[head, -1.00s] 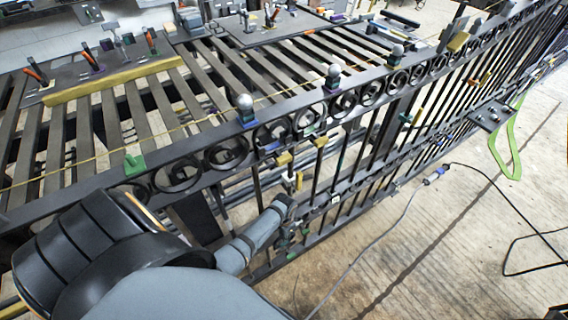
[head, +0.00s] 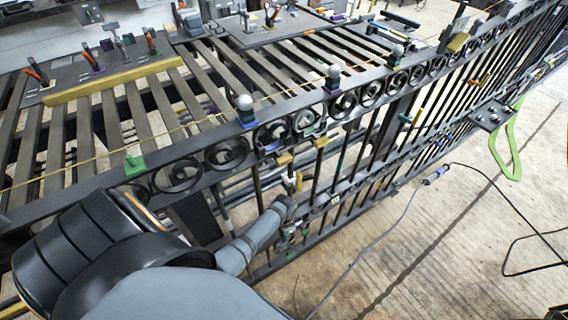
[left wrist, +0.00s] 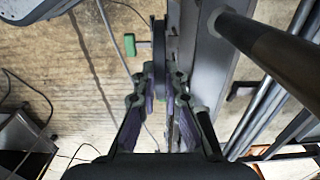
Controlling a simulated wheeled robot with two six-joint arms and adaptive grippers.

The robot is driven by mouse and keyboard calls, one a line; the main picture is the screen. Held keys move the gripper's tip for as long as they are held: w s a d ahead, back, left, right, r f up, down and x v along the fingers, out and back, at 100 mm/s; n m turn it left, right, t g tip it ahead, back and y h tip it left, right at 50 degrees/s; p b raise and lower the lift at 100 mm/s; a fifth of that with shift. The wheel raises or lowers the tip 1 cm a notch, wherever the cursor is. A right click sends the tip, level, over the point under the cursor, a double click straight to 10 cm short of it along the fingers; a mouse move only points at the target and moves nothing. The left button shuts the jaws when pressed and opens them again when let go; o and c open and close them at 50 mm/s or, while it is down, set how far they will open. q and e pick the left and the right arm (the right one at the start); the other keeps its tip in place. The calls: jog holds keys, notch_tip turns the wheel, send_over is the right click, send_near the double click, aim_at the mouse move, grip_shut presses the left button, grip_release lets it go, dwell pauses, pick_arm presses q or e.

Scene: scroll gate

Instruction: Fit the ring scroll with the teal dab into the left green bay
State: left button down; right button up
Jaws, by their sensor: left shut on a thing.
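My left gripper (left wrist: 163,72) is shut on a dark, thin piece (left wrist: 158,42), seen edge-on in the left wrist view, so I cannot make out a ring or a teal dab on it. In the head view my left gripper (head: 291,212) is at the near side of the gate (head: 362,178), below its scroll band, and its fingers are partly lost among the bars. A green marker (head: 133,163) sits on the top rail at left. Dark ring scrolls (head: 226,152) fill much of the band. I cannot tell which opening is the left green bay.
A blue marker with a ball-topped post (head: 245,108) stands on the rail. Yellow blocks (head: 284,159) hang below the band. A control box (head: 491,117) is fixed to the gate at right. Cables cross the open floor (head: 440,240).

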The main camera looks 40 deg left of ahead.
pick_arm(q)
jog(key=shift+f+b, duration=0.65)
jog(key=shift+f, duration=0.6)
dwell(0.8)
jog(key=c, duration=1.3)
grip_release()
jog(key=shift+c, duration=0.2)
jog(key=shift+r, duration=0.15)
notch_tip(320, 180, up, 11)
jog(key=shift+d+r, duration=0.1)
jog(key=shift+r, duration=0.3)
